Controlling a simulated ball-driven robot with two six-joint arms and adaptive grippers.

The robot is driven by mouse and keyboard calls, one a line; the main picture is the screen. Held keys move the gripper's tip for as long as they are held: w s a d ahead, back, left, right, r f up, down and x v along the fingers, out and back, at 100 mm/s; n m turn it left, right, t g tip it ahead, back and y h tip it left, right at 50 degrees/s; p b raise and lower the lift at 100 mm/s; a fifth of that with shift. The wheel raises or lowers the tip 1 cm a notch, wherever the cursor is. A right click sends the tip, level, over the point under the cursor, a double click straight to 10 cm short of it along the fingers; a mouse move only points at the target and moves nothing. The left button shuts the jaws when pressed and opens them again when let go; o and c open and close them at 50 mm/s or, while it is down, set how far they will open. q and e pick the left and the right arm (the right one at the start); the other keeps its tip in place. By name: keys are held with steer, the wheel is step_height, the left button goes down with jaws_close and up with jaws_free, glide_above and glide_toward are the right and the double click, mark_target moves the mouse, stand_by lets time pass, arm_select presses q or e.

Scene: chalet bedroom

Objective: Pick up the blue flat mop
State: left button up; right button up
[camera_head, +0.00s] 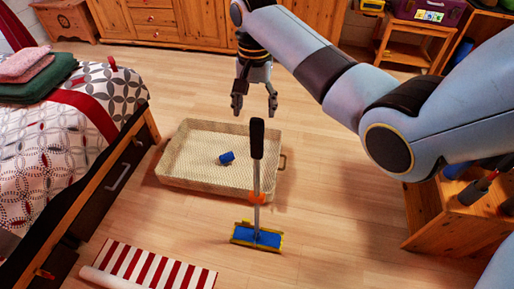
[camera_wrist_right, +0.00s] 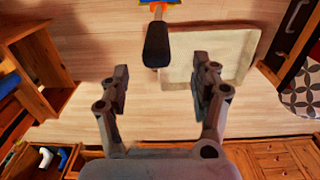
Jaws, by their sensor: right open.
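The blue flat mop stands upright on the wooden floor in the head view, with a blue and yellow flat head (camera_head: 257,237), a grey pole and a black handle grip (camera_head: 257,138) at the top. My right gripper (camera_head: 254,110) is open and empty, pointing down, beyond and a little above the handle top in the picture. In the right wrist view the open fingers (camera_wrist_right: 160,82) show with nothing between them. The black handle (camera_wrist_right: 156,45) appears just ahead of the fingertips, apart from them. My left gripper is not in view.
A woven tray (camera_head: 185,180) with a blue cylinder (camera_head: 227,158) lies behind the mop. A bed (camera_head: 60,145) stands left, a striped rolled rug (camera_head: 150,268) lies in front. A wooden stand (camera_head: 435,215) is at right. Floor right of the mop is clear.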

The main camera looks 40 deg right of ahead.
mark_target(255, 119)
step_height(255, 119, down, 5)
steer(key=shift+b, duration=0.5)
step_height(255, 119, down, 5)
steer(key=shift+s+d+f+b, duration=0.15)
steer(key=shift+f+b, duration=0.05)
steer(key=shift+b, duration=0.35)
steer(key=shift+r, duration=0.1)
jaws_close()
